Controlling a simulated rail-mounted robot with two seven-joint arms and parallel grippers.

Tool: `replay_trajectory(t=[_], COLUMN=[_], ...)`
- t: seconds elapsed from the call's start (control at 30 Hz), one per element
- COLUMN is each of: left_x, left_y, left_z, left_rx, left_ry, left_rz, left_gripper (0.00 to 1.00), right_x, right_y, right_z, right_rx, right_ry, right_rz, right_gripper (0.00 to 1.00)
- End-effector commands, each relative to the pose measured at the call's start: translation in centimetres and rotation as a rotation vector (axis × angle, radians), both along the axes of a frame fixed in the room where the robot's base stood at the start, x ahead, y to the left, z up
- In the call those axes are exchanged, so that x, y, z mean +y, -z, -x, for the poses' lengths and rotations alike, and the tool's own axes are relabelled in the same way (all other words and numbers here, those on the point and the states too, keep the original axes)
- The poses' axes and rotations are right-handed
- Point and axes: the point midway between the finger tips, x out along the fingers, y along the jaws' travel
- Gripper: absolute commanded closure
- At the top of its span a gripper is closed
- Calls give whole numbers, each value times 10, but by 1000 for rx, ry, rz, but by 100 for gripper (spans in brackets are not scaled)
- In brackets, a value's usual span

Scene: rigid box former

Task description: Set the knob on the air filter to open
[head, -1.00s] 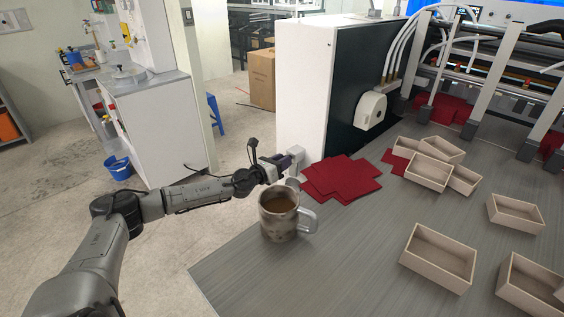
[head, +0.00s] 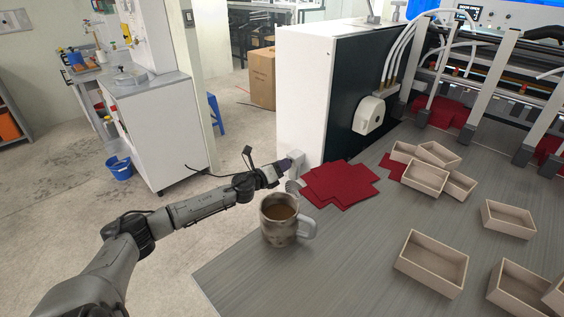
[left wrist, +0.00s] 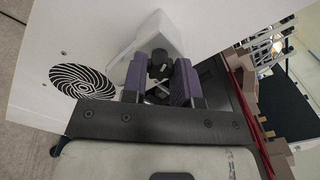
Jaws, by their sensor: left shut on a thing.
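The air filter is a small white housing (left wrist: 155,35) on the side of the white cabinet. In the head view the air filter (head: 297,160) is partly hidden by my left gripper (head: 284,165). In the left wrist view its dark knob (left wrist: 157,62) sits between the purple fingers of my left gripper (left wrist: 158,78). The fingers are shut on the knob from both sides. The knob's marking is too small to read. My right gripper is not in view.
A mug (head: 280,225) of brown drink stands on the grey table (head: 340,260) near the left arm. Red sheets (head: 340,184) and several open boxes (head: 433,262) lie to the right. A round slotted vent (left wrist: 82,80) is beside the filter.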

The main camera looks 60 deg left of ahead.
Motion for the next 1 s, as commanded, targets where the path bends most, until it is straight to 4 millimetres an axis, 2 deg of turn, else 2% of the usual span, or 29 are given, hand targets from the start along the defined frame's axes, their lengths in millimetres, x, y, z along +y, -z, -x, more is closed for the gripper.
replay_trajectory(t=[0.03,1.0], left_x=[0,1], left_y=[-3,-1], left_z=[0,0], left_rx=[-9,-190], left_ry=[-2,-2], left_rz=[47,903], left_gripper=[96,96], right_x=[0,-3], right_y=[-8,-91], right_z=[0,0], right_rx=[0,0], right_ry=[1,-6], right_rz=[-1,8], right_gripper=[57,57])
